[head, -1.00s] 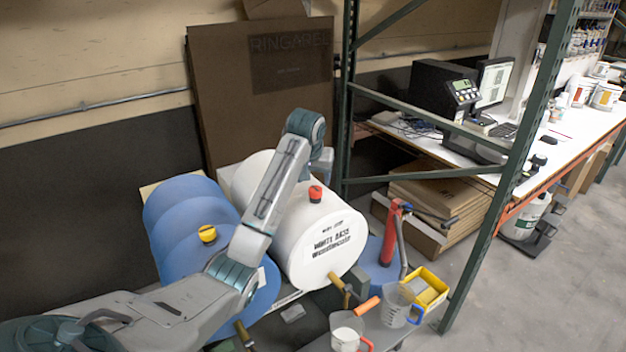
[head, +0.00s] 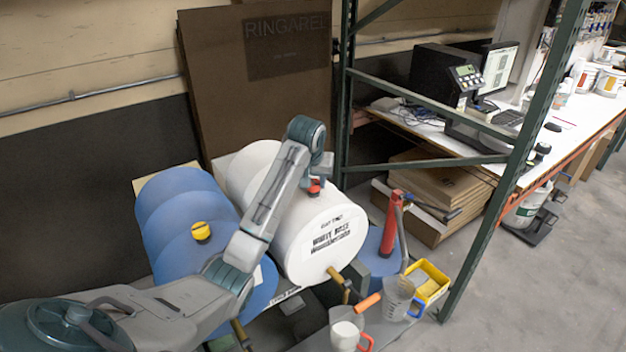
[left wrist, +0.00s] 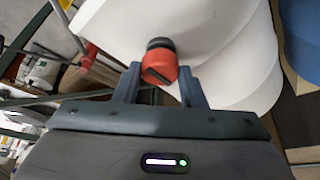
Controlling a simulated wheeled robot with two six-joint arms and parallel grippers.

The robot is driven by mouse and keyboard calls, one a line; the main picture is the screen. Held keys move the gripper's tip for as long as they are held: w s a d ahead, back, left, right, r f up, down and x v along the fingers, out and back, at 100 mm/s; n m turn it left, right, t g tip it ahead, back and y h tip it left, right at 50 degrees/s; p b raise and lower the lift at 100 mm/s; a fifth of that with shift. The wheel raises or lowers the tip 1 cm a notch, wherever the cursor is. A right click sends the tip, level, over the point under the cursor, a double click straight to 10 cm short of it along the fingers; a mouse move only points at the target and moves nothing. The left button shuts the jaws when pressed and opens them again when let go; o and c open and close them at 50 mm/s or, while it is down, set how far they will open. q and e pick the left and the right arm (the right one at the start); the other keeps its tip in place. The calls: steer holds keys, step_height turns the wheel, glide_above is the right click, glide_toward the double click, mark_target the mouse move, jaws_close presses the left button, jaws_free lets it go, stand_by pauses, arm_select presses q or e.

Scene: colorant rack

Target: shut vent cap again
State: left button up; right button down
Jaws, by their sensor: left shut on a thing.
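The red vent cap (left wrist: 160,66) sits on a dark neck on the white drum (left wrist: 225,25). In the head view the red cap (head: 314,190) is on top of the white drum (head: 295,235), partly covered by my gripper. My left gripper (head: 318,180) reaches down from above onto it. In the left wrist view my left gripper's fingers (left wrist: 160,78) stand on both sides of the cap and are shut on it. A yellow cap (head: 201,231) sits on the blue drum (head: 165,215) to the left. My right gripper does not show.
A red pump-like tool (head: 389,222) stands right of the white drum. Clear jugs (head: 398,296) and a yellow tray (head: 433,284) are at the front right. A green rack post (head: 505,190) rises on the right. Brass taps (head: 338,278) stick out in front of the drums.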

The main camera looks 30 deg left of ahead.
arm_select(q)
steer(key=shift+a+m+h, duration=0.2)
steer(key=shift+m+h, duration=0.6)
steer(key=shift+m, duration=1.2)
steer(key=m+h, duration=0.1)
steer(key=m, duration=0.3)
steer(key=shift+a+m+h, duration=0.15)
steer(key=shift+m+h, duration=0.15)
steer(key=shift+h, duration=0.1)
steer(key=m+h, duration=0.1)
steer(key=m, duration=0.1)
steer(key=m+g, duration=0.1)
steer(key=m, duration=0.2)
steer(key=shift+w+h, duration=0.15)
steer(key=shift+h, duration=0.25)
steer(key=shift+a+m+g+h, duration=0.1)
steer(key=shift+m+g+h, duration=0.45)
steer(key=shift+m, duration=1.55)
steer(key=shift+f+g, duration=0.15)
steer(key=shift+g, duration=0.1)
steer(key=o, duration=0.9)
steer(key=shift+c, duration=0.2)
steer(key=shift+o, duration=0.7)
steer(key=shift+w, duration=0.15)
